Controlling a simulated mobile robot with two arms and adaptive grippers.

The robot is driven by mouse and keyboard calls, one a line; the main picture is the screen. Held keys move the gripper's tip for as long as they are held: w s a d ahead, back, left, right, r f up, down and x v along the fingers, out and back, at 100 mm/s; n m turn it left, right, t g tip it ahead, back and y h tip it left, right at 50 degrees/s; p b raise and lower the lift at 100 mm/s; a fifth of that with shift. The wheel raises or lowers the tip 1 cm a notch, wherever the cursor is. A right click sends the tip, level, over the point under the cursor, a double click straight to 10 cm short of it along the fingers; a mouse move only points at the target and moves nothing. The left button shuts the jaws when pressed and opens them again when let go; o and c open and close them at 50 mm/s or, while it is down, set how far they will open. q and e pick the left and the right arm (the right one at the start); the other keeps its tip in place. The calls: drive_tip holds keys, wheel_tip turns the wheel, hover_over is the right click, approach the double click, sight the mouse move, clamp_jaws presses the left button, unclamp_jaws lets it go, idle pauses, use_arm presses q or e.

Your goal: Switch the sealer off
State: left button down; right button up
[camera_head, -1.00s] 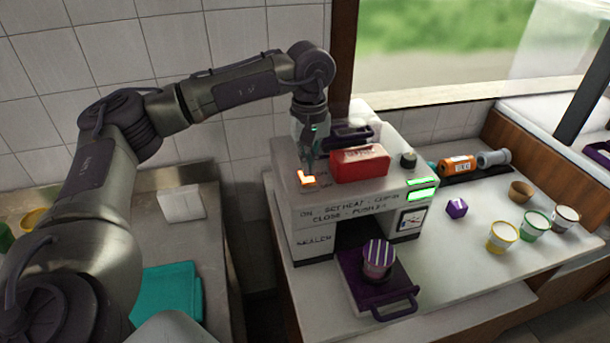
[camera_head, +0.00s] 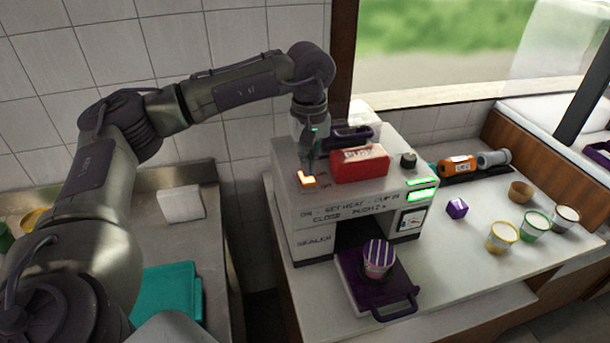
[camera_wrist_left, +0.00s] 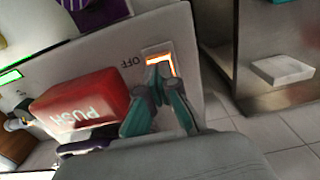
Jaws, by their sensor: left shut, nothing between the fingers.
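The sealer (camera_head: 318,243) is a white boxy machine on the counter, with a red push block (camera_head: 360,163) on top. Its switch (camera_head: 307,180) glows orange at the top left edge; in the left wrist view the lit switch (camera_wrist_left: 161,62) sits beside the word OFF. Two green lights (camera_head: 421,189) glow on the sealer's right front. My left gripper (camera_head: 308,170) is shut and empty, pointing down at the switch. In the left wrist view its fingertips (camera_wrist_left: 158,72) overlap the switch; whether they touch it I cannot tell. My right gripper is not in view.
A purple tray (camera_head: 357,283) with a striped cup (camera_head: 379,259) sticks out at the sealer's front. A black knob (camera_head: 408,160) stands right of the red block.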

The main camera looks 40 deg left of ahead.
sight(309, 180)
use_arm(q)
drive_tip(key=shift+f+b, duration=0.9)
drive_tip(key=shift+f, duration=0.3)
idle(0.4)
drive_tip(key=shift+s+r, duration=0.1)
drive_tip(key=shift+r+p, duration=0.65)
drive_tip(key=shift+r, duration=0.15)
drive_tip(key=shift+r+p, duration=1.65)
drive_tip(key=shift+r, duration=1)
